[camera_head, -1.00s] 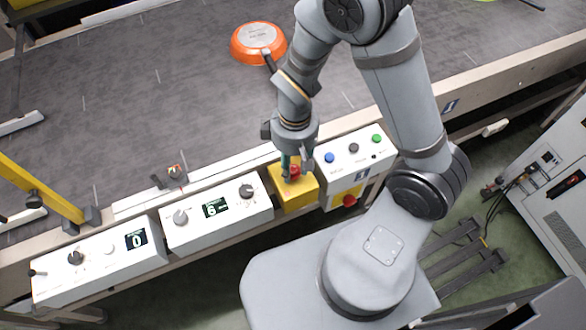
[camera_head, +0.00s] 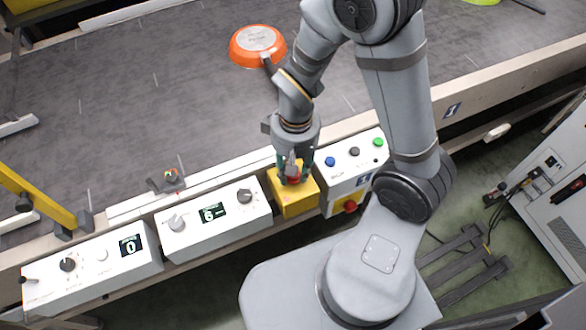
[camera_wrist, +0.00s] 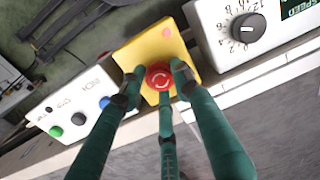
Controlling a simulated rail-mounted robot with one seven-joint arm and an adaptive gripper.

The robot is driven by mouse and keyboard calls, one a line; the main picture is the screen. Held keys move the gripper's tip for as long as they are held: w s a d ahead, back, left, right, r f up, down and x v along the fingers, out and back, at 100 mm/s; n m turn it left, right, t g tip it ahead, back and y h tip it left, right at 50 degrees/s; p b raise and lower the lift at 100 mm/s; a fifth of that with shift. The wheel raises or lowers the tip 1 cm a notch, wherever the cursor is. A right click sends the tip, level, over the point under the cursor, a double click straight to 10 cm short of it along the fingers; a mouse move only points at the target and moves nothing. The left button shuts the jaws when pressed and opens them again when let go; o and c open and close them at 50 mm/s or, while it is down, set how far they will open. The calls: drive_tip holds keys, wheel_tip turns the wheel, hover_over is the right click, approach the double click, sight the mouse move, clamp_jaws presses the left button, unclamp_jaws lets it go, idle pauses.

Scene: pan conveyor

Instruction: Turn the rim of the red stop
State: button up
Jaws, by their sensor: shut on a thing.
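The red stop (camera_head: 293,173) is a round mushroom button on a yellow box (camera_head: 297,203) at the conveyor's near edge. In the wrist view the red stop (camera_wrist: 159,75) shows pale curved arrows on its face, and the yellow box (camera_wrist: 150,47) lies around it. My gripper (camera_head: 292,170) points down over the button. In the wrist view my gripper (camera_wrist: 158,76) has its green fingers around the red rim, two at the sides and one below. It is shut on the red stop.
A white panel with blue, black and green buttons (camera_head: 352,160) stands close right of the yellow box. A white dial box (camera_head: 225,228) stands close left. Another red knob (camera_head: 350,206) sits below the button panel. An orange pan (camera_head: 257,45) lies on the conveyor (camera_head: 140,100).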

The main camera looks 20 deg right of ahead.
drive_tip(key=shift+s, duration=0.1)
drive_tip(key=o, duration=1)
drive_tip(key=shift+o, duration=0.7)
drive_tip(key=shift+r, duration=0.5)
wheel_tip(320, 180, up, 11)
drive_tip(key=shift+d, duration=0.2)
